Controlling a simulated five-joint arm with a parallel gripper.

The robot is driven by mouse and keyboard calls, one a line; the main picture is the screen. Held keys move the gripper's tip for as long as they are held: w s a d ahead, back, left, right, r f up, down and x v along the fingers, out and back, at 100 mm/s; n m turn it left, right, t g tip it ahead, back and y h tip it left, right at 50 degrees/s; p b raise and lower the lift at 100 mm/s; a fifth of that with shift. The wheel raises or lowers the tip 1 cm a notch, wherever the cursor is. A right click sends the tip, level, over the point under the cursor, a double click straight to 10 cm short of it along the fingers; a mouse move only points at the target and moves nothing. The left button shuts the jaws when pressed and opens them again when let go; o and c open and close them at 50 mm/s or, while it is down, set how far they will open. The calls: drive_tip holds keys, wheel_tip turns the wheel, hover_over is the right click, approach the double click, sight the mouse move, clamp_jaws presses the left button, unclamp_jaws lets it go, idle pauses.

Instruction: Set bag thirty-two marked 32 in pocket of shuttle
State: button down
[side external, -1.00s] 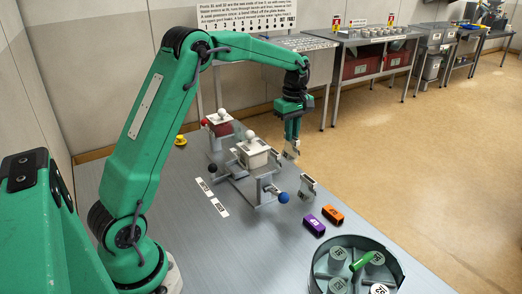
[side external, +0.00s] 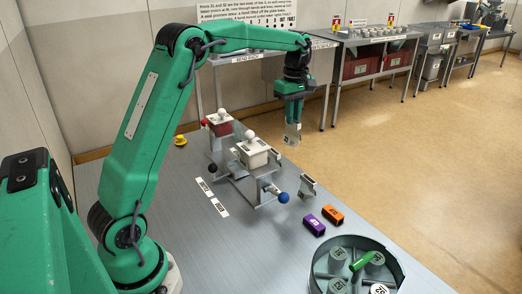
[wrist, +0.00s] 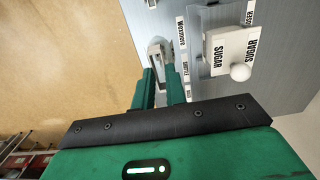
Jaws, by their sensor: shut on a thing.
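My gripper (side external: 291,122) hangs in the air beyond the white box, near the table's far right edge. It is shut on a small pale grey bag (side external: 292,134), which hangs about upright from the fingers. The bag also shows between the fingers in the wrist view (wrist: 157,54); I cannot read its number. A low grey frame (side external: 262,190) with a blue ball and a dark ball stands on the table below and left of the gripper. I cannot tell for sure whether this frame is the shuttle; its pocket is not clear.
A white box (side external: 252,153) with a white knob sits over the frame, and a red box (side external: 219,125) stands behind. A small grey labelled holder (side external: 308,187), a purple block (side external: 313,225) and an orange block (side external: 333,214) lie right. A round tub (side external: 390,252) is in front.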

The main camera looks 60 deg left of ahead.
wheel_tip(320, 180, up, 8)
drive_tip(key=shift+f, duration=0.1)
drive_tip(key=s+a, duration=1.2)
drive_tip(key=a, duration=0.2)
wheel_tip(320, 180, down, 18)
drive_tip(key=shift+d+r, duration=0.25)
drive_tip(key=shift+f, duration=0.1)
drive_tip(key=shift+f, duration=1.8)
drive_tip(key=shift+f, duration=0.15)
drive_tip(key=c, duration=1.4)
unclamp_jaws()
drive_tip(key=shift+c, duration=0.2)
